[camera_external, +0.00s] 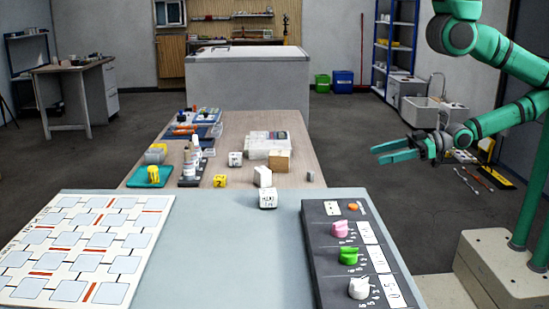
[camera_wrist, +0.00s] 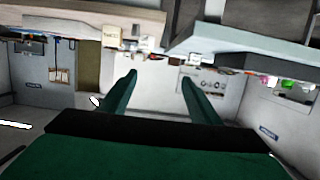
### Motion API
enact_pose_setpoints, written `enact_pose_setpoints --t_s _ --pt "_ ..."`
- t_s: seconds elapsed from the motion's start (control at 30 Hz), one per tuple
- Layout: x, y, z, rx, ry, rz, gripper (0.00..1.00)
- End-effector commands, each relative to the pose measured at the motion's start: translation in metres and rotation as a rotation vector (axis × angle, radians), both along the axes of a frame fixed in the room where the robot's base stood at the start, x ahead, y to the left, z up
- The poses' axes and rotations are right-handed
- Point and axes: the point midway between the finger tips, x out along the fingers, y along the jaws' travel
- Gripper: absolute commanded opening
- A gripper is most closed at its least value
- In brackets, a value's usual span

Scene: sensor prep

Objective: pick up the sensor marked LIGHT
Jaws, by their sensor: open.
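Several small white blocks that could be sensors stand on the tables. One white block (camera_external: 268,200) with dark lettering sits at the back edge of the near grey table; I cannot read the word surely. Another white block (camera_external: 262,177) stands just behind it, and a third (camera_external: 235,158) is farther back. In the wrist view a lettered block (camera_wrist: 112,35) and a paler block (camera_wrist: 147,43) show at the top, their words unclear. My gripper (camera_external: 380,154) is open and empty, to the right of the tables and apart from every block. Its fingers (camera_wrist: 156,82) also show in the wrist view.
A dark panel with coloured knobs (camera_external: 310,255) lies on the near table's right, a white grid board (camera_external: 150,245) on its left. The wooden table (camera_external: 295,178) holds a yellow cube (camera_external: 220,181), a cardboard box (camera_external: 279,160) and bottles. The near table's middle is clear.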

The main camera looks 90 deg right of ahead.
Motion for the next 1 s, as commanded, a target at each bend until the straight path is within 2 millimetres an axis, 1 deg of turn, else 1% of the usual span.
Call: enact_pose_setpoints --t_s 0.3,0.37,0.47,0.57,0.7,0.8,0.87,1.0 --pt "0.001 0.000 0.000 0.000 0.000 -0.001 0.66" --pt "0.004 -0.002 -0.002 -0.002 -0.001 -0.005 0.66" --pt "0.016 -0.008 -0.009 -0.007 0.000 -0.019 0.66" --pt "0.037 -0.019 -0.022 -0.014 0.006 -0.043 0.66" --pt "0.075 -0.037 -0.039 -0.022 0.017 -0.071 0.66" --pt "0.104 -0.049 -0.049 -0.021 0.025 -0.083 0.66" --pt "0.122 -0.056 -0.052 -0.021 0.026 -0.084 0.66" --pt "0.164 -0.070 -0.056 -0.015 0.027 -0.078 0.66"
